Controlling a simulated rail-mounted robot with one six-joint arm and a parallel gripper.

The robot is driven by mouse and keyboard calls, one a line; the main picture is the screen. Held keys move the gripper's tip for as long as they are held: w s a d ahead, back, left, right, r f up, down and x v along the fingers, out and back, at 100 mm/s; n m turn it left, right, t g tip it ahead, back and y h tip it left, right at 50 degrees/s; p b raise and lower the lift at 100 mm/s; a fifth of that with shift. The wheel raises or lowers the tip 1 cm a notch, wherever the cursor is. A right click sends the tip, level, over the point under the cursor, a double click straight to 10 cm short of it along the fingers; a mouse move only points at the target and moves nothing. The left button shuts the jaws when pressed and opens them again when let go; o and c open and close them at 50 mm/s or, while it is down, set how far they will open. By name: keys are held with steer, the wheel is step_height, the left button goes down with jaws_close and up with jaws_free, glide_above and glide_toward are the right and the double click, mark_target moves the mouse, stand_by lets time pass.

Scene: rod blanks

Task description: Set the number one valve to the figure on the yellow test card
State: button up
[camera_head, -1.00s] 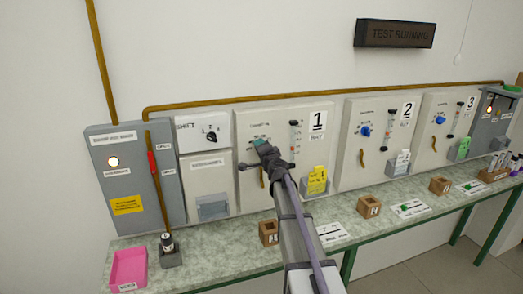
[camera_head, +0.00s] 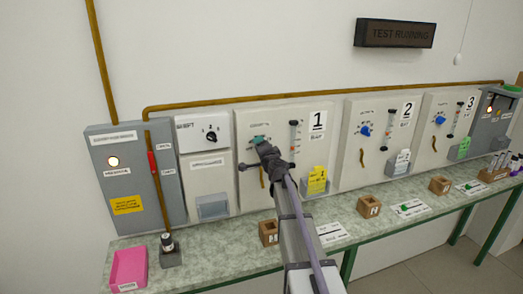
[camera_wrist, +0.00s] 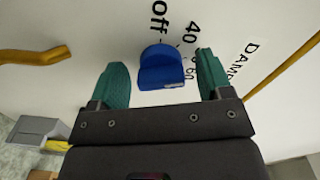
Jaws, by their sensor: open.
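The number one panel (camera_head: 283,150) carries a large "1" sign and a vertical gauge tube. My gripper (camera_head: 258,141) is at the upper left of this panel and hides its knob in the head view. In the wrist view, my gripper (camera_wrist: 163,85) is open, with its green fingers on either side of the blue valve knob (camera_wrist: 160,65). Gaps show between the fingers and the knob. Printed marks around the knob include "off", "40" and "60". The yellow test card (camera_head: 318,179) stands in a grey holder at the panel's lower right; its figure is too small to read.
Panels two (camera_head: 373,143) and three (camera_head: 444,130) stand to the right. A brown pipe (camera_wrist: 35,55) is left of the knob in the wrist view, and another is at the right. A pink tray (camera_head: 129,268) and wooden blocks (camera_head: 268,232) sit on the bench below.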

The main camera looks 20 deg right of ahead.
steer(key=s+a, duration=0.1)
steer(key=s, duration=0.9)
steer(key=shift+s, duration=0.35)
steer(key=shift+a, duration=0.15)
steer(key=s+a+f+n+g+y+b, duration=0.1)
steer(key=s+a+f+n+g+y, duration=0.35)
steer(key=a+f, duration=0.2)
steer(key=s+a+f+n+g+y, duration=0.35)
steer(key=s+a+f+n, duration=0.2)
steer(key=a, duration=0.25)
steer(key=s+a+f+n+g+h+b, duration=0.1)
steer(key=s+a+f+n+g+h, duration=0.1)
steer(key=s, duration=0.6)
steer(key=s+a+f+n+g+h+b, duration=0.2)
steer(key=s+a+f+n+g+h, duration=0.1)
steer(key=s+f+g, duration=0.4)
steer(key=shift+s+a+g+h, duration=0.5)
steer(key=shift+s+a+h, duration=0.1)
steer(key=shift+s+a, duration=0.7)
